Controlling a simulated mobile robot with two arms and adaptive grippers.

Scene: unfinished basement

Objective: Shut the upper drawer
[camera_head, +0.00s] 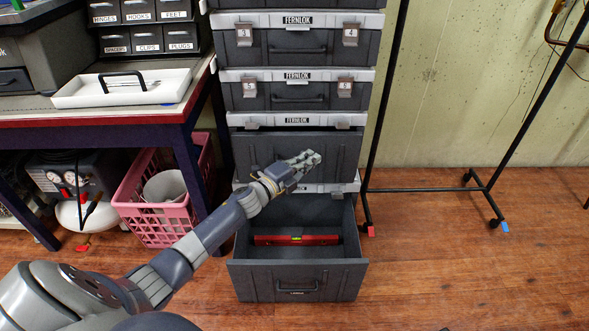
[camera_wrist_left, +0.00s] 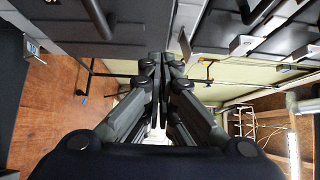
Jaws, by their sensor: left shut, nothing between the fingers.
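The upper drawer (camera_head: 250,150) is a dark grey front in the lower part of the stacked cabinet, under a light "FERNLOK" strip. Its front looks flush or nearly flush with the stack; a small gap cannot be told. The lower drawer (camera_head: 298,283) below it is pulled well out, with a red spirit level (camera_head: 296,240) inside. My left gripper (camera_head: 312,158) is shut and empty, in front of the upper drawer's front; contact cannot be told. Its closed fingers also show in the left wrist view (camera_wrist_left: 159,65). My right gripper is not in view.
A workbench (camera_head: 100,120) with a white tray (camera_head: 125,88) stands at the left, with a pink crate (camera_head: 165,215) under it. A black wheeled stand (camera_head: 430,189) is at the right. The wooden floor at front right is clear.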

